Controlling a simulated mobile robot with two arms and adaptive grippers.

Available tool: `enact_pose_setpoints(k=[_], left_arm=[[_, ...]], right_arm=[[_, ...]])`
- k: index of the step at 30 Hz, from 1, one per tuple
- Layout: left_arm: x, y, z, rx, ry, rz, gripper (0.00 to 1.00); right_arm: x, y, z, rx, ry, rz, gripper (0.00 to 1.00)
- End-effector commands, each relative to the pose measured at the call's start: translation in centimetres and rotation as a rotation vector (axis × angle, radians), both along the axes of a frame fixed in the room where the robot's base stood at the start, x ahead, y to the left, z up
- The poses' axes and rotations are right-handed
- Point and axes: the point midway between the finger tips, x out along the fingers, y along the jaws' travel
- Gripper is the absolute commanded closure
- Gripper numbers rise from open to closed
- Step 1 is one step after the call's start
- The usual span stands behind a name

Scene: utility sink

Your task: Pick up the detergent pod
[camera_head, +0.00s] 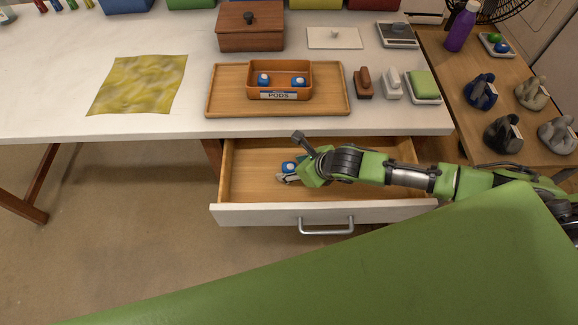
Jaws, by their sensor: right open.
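A blue and white detergent pod (288,167) lies in the open drawer (250,185) under the counter. My right gripper (291,174) reaches into the drawer from the right, with its fingers at the pod; it is open. The gripper partly hides the pod, and I cannot tell whether the fingers touch it. Two more blue and white pods, a left one (263,79) and a right one (299,81), sit in the orange box labelled PODS (277,96). My left gripper is not in view.
The box stands on a wooden tray (228,104) on the white counter. A wooden lidded box (249,40), a yellow cloth (138,84) and brushes stand around it. The drawer's front wall (240,214) has a metal handle. A side table (460,80) holds a purple bottle (461,27).

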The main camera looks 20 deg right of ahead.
Motion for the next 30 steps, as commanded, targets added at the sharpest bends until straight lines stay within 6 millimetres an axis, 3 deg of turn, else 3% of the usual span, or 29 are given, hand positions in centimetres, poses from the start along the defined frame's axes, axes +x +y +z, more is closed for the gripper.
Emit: enact_pose_setpoints(k=[3,7,22,28,30], left_arm=[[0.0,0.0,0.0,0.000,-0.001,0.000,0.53],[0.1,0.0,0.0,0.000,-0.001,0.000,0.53],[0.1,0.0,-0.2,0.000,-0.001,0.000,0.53],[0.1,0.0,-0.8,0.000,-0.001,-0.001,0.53],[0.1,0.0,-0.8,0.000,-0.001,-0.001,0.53]], right_arm=[[0.0,0.0,0.0,0.000,0.000,0.000,0.50],[0.0,0.0,0.0,0.000,0.000,0.000,0.83],[0.1,-0.1,0.7,-0.001,-0.002,-0.001,0.83],[0.1,0.0,3.5,-0.001,-0.006,0.001,0.83],[-0.4,1.8,5.2,0.006,-0.005,0.006,0.83]])
